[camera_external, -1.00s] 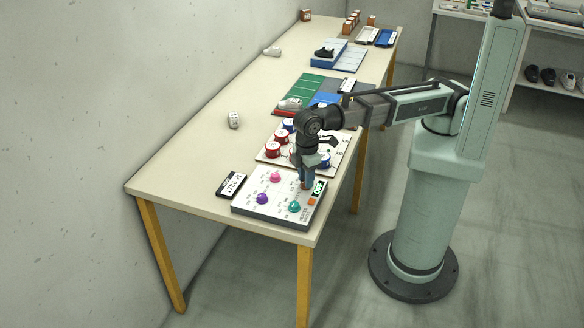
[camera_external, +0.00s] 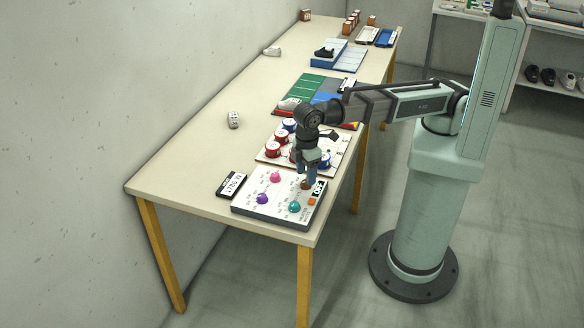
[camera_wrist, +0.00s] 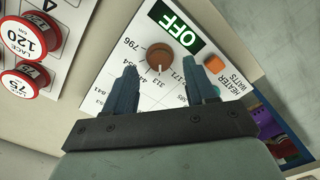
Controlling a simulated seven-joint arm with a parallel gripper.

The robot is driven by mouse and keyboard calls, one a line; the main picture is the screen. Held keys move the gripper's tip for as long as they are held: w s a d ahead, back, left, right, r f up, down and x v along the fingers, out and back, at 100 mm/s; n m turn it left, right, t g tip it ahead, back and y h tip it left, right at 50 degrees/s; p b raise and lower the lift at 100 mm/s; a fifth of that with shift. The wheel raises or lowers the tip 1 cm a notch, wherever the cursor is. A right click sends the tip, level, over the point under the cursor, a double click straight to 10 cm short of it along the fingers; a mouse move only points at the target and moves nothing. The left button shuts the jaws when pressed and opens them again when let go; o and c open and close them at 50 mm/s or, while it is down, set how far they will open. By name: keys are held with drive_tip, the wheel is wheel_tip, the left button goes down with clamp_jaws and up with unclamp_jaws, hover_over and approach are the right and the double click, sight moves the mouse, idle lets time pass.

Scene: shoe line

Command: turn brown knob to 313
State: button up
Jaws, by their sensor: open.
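The brown knob (camera_wrist: 160,55) is on the white control panel (camera_wrist: 111,68), with printed numbers around it. Its white pointer line faces down in the wrist view, toward the printed 313 (camera_wrist: 160,84). My gripper (camera_wrist: 166,72) is open, its two blue-grey fingers spread wider than the knob and clear of it. In the external view my gripper (camera_external: 308,172) is just above the knob (camera_external: 305,185), which is partly hidden. The panel's green display (camera_wrist: 175,27) reads OFF.
The panel also carries a pink knob (camera_external: 275,176), a purple knob (camera_external: 262,198), a teal knob (camera_external: 294,206) and an orange button (camera_wrist: 215,64). Red and blue round pieces stand on a board behind it. A black-and-white display (camera_external: 232,185) lies to the left.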

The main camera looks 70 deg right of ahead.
wheel_tip(320, 180, up, 12)
drive_tip(key=shift+f, duration=0.15)
idle(0.4)
idle(0.4)
